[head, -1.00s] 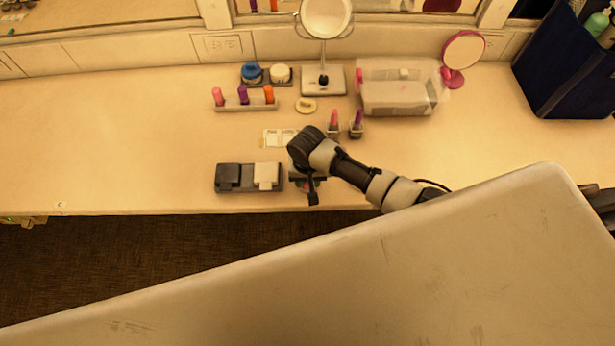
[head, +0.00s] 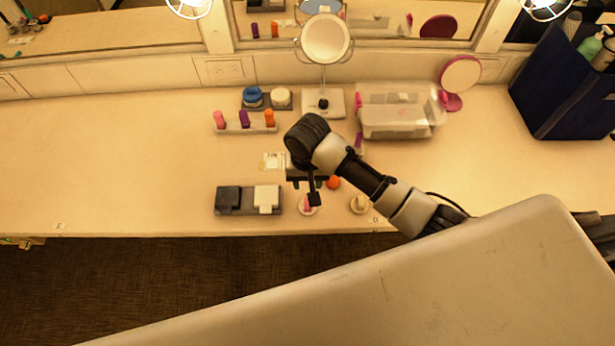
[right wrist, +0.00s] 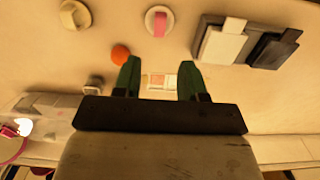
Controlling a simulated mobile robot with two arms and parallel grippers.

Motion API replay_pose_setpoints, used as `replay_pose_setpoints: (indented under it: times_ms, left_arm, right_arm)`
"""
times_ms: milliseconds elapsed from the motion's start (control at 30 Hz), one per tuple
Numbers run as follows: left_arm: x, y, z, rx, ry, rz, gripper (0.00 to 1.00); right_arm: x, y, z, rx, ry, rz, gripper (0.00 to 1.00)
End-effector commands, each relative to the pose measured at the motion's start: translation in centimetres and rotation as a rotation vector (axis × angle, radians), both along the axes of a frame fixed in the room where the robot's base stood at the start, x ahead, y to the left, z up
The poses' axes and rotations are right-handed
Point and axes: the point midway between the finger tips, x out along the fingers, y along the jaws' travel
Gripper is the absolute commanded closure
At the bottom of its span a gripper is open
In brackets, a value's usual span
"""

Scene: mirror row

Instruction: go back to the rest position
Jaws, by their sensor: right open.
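My right gripper (head: 310,186) hangs over the front part of the counter in the head view, with its arm coming in from the right. In the right wrist view its two dark green fingers (right wrist: 158,78) stand apart, with nothing between them but the pale patterned card (right wrist: 161,81) on the counter beyond. That card (head: 273,161) shows partly in the head view, left of the gripper. My left gripper is not in view.
Near the gripper are an orange ball (head: 333,182), a round dish with a pink piece (head: 307,208), a cream dish (head: 360,204) and a black-and-white block pair (head: 248,200). A clear box (head: 395,122) and mirror (head: 325,38) stand behind. The counter's left is clear.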

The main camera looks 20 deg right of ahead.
Motion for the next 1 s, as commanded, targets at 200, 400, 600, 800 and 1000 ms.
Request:
replay_pose_setpoints:
  times_ms: [200,400,600,800,1000]
  left_arm:
    - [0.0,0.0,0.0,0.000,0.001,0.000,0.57]
    - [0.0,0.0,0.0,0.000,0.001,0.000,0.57]
    - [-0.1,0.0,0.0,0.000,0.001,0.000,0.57]
    - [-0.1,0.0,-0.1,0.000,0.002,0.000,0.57]
    - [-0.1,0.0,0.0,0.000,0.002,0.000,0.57]
  right_arm:
    - [0.0,0.0,0.8,0.000,0.001,0.000,0.59]
    - [0.0,0.0,0.8,-0.001,0.001,0.000,0.59]
    - [0.0,0.0,0.8,-0.001,0.001,0.000,0.59]
    - [-1.5,0.5,0.4,0.027,-0.010,0.040,0.59]
    - [-7.2,1.1,0.1,0.119,-0.092,0.193,0.59]
